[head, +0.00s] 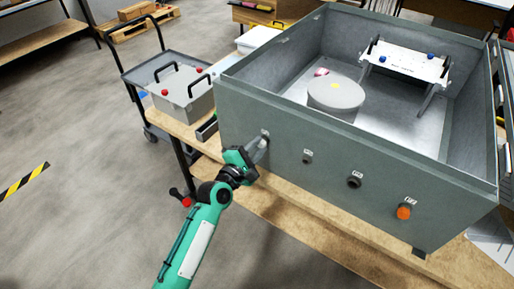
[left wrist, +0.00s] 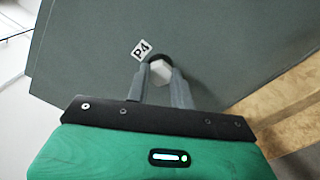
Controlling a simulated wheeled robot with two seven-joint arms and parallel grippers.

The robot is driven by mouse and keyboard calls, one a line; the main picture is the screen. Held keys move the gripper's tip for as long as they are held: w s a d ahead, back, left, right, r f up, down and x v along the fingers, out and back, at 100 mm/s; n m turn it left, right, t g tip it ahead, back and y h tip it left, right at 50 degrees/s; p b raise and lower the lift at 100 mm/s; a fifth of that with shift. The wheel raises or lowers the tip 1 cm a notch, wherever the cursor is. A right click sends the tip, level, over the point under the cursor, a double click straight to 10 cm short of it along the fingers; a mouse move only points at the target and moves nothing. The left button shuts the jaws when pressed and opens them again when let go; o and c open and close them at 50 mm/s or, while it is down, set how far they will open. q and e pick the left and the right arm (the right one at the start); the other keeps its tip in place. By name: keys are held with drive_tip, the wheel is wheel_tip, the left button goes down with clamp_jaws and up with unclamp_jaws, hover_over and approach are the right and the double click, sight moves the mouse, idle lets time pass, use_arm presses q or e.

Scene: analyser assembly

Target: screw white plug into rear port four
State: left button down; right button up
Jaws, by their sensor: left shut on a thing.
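My left gripper (left wrist: 161,82) is shut on the white plug (left wrist: 160,72), which shows between its fingertips in the left wrist view. The plug sits at the dark ring of rear port four (left wrist: 160,59), beside the label P4 (left wrist: 142,49). I cannot tell how deep the plug is in the port. In the head view my left gripper (head: 262,143) reaches the left end of the grey housing's near wall (head: 330,155), and the plug is hidden there. My right gripper is not in view.
Along the same wall are a small port (head: 307,157), a dark port (head: 354,181) and an orange plug (head: 404,212). Inside the housing are a round grey part (head: 336,95) and a white bracket plate (head: 408,62). A cart (head: 150,70) with a grey box (head: 183,95) stands left.

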use_arm(q)
drive_tip(key=m, duration=0.3)
drive_tip(key=shift+m, duration=0.3)
drive_tip(key=m+p, duration=0.1)
drive_tip(key=m, duration=0.5)
drive_tip(key=shift+r, duration=0.1)
drive_tip(key=m+p, duration=0.1)
drive_tip(key=m, duration=0.3)
drive_tip(key=m+p, duration=0.1)
drive_tip(key=m, duration=0.3)
drive_tip(key=shift+m, duration=1.7)
drive_tip(key=shift+m+p, duration=0.35)
drive_tip(key=shift+m, duration=0.65)
drive_tip(key=m, duration=0.3)
drive_tip(key=shift+m, duration=0.6)
